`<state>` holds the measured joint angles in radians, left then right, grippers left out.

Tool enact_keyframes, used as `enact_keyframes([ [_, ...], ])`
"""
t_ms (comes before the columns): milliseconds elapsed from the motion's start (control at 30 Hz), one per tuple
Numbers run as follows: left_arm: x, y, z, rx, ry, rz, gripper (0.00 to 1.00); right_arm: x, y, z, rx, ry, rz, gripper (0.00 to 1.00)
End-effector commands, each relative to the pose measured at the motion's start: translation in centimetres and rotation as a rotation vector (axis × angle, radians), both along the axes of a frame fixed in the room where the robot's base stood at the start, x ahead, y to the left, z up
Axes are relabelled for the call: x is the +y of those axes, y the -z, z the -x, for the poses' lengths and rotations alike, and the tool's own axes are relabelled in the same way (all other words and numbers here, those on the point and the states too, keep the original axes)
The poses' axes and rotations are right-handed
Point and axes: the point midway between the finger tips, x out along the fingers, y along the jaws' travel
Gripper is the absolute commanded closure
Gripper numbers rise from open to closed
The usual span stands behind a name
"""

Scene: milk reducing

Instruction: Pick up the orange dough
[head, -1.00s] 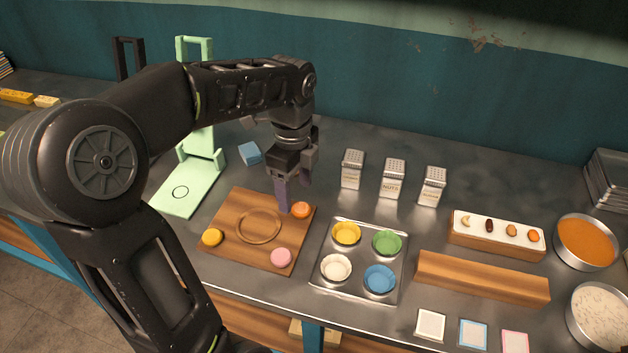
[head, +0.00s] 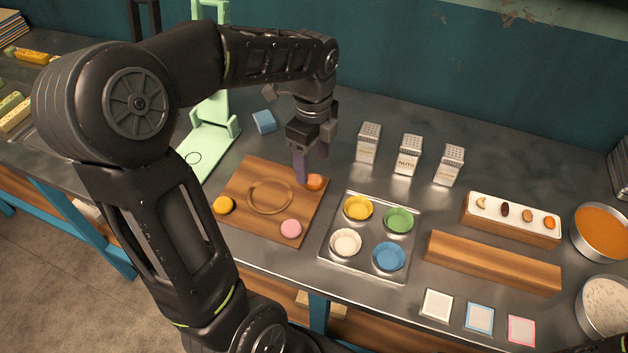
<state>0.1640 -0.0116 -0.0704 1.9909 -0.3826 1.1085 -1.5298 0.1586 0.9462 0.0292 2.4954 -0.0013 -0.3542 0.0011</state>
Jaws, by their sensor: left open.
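The orange dough (head: 315,182) is a small round piece at the far right corner of the wooden board (head: 245,222). My left gripper (head: 305,174) is open and points down at the dough. One dark finger shows close beside its left side; the other is mostly hidden, and I cannot tell whether either touches it. A yellow-orange dough (head: 223,205) lies at the board's left and a pink dough (head: 291,228) at its near right. My right gripper is not in view.
A metal tray (head: 331,244) with yellow, green, white and blue cups stands right of the board. A green press (head: 212,130) stands behind the board on the left. A wooden block (head: 490,264) lies at the right.

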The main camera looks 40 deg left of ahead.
Motion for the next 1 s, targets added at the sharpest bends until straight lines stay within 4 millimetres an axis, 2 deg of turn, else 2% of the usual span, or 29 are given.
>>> enact_keyframes([
  [167, 0.0, 0.4, 0.0, 0.001, 0.0, 0.0, 0.35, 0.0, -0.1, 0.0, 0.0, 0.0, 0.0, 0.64],
  [533, -0.1, 5.0, -0.2, 0.002, 0.001, 0.0, 0.35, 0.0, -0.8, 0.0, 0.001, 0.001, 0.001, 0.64],
  [1000, -0.1, 5.2, -0.2, 0.0, 0.001, 0.0, 0.35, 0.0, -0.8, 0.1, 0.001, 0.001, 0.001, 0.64],
])
